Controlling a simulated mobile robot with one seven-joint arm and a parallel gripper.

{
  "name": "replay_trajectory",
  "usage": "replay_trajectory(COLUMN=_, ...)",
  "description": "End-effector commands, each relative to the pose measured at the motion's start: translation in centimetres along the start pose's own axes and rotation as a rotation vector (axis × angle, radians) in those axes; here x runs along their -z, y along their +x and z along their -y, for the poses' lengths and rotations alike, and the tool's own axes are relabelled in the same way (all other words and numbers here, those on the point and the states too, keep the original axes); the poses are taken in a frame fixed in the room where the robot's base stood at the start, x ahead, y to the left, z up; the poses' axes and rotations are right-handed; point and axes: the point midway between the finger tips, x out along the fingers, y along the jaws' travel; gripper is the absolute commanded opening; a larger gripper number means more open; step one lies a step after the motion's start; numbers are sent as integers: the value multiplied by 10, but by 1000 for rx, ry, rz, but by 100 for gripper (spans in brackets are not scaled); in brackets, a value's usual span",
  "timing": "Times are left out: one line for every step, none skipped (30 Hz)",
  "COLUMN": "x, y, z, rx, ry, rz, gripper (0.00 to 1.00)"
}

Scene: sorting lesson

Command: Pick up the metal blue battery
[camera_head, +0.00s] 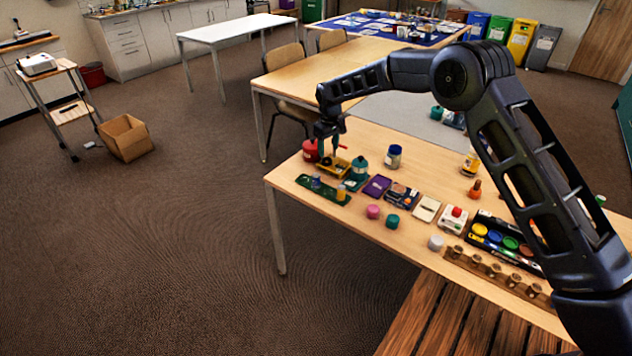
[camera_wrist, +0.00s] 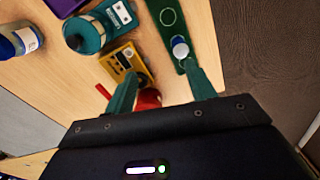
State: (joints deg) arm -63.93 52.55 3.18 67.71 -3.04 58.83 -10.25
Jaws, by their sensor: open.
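A green tray (camera_head: 328,195) lies near the left end of the table; it also shows in the wrist view (camera_wrist: 168,18). A small blue cylinder with a silvery top, which looks like the metal blue battery (camera_head: 316,180), stands on it. In the wrist view the battery (camera_wrist: 180,48) is seen from above, just beyond the right fingertip. My gripper (camera_head: 329,153) points down above the yellow device (camera_head: 334,168), behind the tray. In the wrist view my gripper (camera_wrist: 160,74) is open, with nothing held between its green fingers.
Close by are a red container (camera_head: 311,150), a teal jar (camera_head: 359,168) and a purple tray (camera_head: 377,186). In the wrist view, the yellow device (camera_wrist: 124,62) lies beyond the left finger. Paint pots (camera_head: 495,237) and a wooden rack (camera_head: 497,272) are farther right.

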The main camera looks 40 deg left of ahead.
Motion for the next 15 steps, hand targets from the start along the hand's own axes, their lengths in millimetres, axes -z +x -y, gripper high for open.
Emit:
replay_trajectory(x=8, y=14, z=14, rx=2, ry=-18, rz=6, gripper=55)
replay_trajectory(x=11, y=20, z=20, rx=3, ry=-27, rz=8, gripper=55)
replay_trajectory(x=14, y=26, z=27, rx=4, ry=-37, rz=11, gripper=55)
replay_trajectory(x=17, y=31, z=32, rx=4, ry=-43, rz=12, gripper=55)
replay_trajectory(x=18, y=34, z=35, rx=4, ry=-47, rz=13, gripper=55)
replay_trajectory(x=20, y=38, z=38, rx=5, ry=-52, rz=14, gripper=55)
replay_trajectory(x=21, y=40, z=40, rx=5, ry=-55, rz=15, gripper=55)
replay_trajectory(x=22, y=41, z=42, rx=5, ry=-57, rz=16, gripper=55)
replay_trajectory(x=22, y=44, z=43, rx=6, ry=-59, rz=17, gripper=55)
replay_trajectory(x=22, y=46, z=44, rx=6, ry=-59, rz=17, gripper=55)
replay_trajectory(x=22, y=48, z=44, rx=6, ry=-60, rz=18, gripper=55)
replay_trajectory(x=22, y=52, z=44, rx=6, ry=-59, rz=18, gripper=55)
replay_trajectory(x=22, y=55, z=44, rx=6, ry=-59, rz=19, gripper=55)
replay_trajectory(x=21, y=58, z=44, rx=6, ry=-59, rz=19, gripper=55)
replay_trajectory(x=21, y=63, z=44, rx=6, ry=-59, rz=19, gripper=55)
